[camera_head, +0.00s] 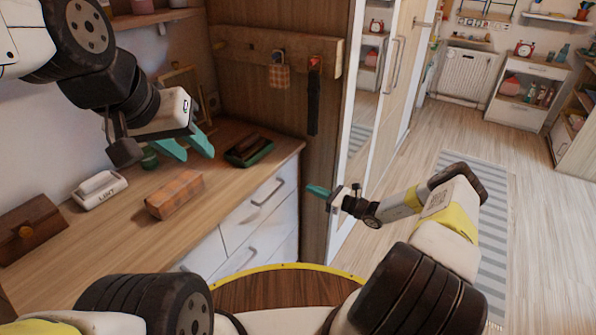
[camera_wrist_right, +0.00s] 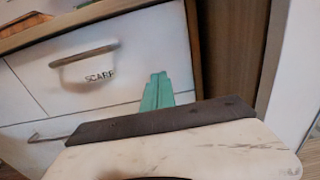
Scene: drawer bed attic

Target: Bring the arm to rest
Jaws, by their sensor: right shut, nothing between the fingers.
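My left gripper (camera_head: 197,154) is above the wooden dresser top, its two teal fingers apart with nothing seen between them. My right gripper (camera_head: 308,189) is shut and empty, in front of the dresser's right end, beside the tall mirrored wardrobe. In the right wrist view its teal fingertips (camera_wrist_right: 158,78) are together, in front of a white drawer (camera_wrist_right: 88,70) with a metal handle labelled SCARF. Both arms are held out, clear of my body.
A mirrored wardrobe (camera_head: 345,150) stands to the right. The floor beyond has a striped rug (camera_head: 494,240).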

